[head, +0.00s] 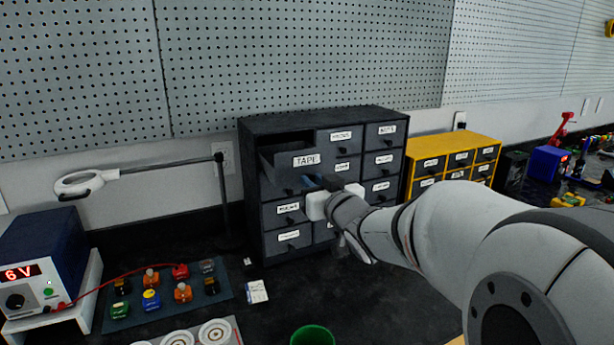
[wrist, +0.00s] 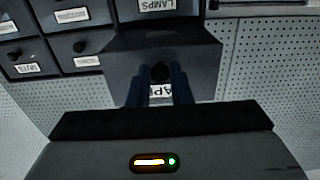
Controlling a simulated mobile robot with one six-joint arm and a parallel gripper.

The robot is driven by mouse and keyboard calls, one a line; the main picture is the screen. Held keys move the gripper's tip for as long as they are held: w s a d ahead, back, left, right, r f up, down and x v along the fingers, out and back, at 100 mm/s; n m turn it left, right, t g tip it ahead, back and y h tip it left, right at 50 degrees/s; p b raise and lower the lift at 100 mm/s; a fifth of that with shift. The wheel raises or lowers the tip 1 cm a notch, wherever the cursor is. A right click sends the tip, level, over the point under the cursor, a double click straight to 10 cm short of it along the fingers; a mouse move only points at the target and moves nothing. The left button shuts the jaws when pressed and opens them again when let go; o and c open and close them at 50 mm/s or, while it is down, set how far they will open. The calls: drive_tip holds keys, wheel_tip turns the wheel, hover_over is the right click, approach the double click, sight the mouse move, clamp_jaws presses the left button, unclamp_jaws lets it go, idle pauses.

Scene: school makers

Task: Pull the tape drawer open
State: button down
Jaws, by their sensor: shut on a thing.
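The tape drawer (head: 290,162) is in the top left of the dark drawer cabinet (head: 258,212) in the head view. It stands out past the other drawer fronts, and its open top shows a dark inside. In the wrist view the tape drawer (wrist: 205,50) shows close up, with its label partly hidden behind my fingers. My gripper (head: 316,184) is at the drawer's front, low down. Its two blue fingers (wrist: 160,76) are shut on the drawer's dark knob (wrist: 160,70).
A yellow drawer cabinet (head: 428,146) stands to the right. A magnifier lamp (head: 88,182), a 6V power supply (head: 40,262) and a board with several coloured parts (head: 112,324) are at left. A green cup (head: 312,336) stands in front. Pegboard covers the wall behind.

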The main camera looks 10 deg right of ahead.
drive_tip(key=shift+w, duration=0.1)
drive_tip(key=c, duration=1.3)
unclamp_jaws()
drive_tip(key=v, duration=0.8)
drive_tip(key=shift+p, duration=0.3)
